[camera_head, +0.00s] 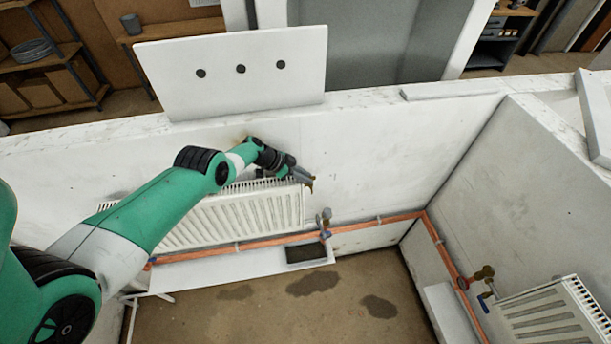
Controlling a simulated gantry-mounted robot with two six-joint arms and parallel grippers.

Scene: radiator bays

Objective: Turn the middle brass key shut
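My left gripper (305,181) reaches in from the left over the top right corner of a white radiator (235,218) on the back wall. A small brass-coloured piece shows right at its fingertips and may be a brass key. It is too small and partly covered to tell whether the fingers grip it, or how it is turned. A valve (325,217) with a blue part stands just right of this radiator, below the gripper. My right gripper is not in view.
Copper pipe (375,222) runs along the wall foot and round the corner. A dark tray (306,252) lies below the left radiator's right end. A white panel with three dark dots (240,92) stands on the wall top. The floor (255,317) is stained but clear.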

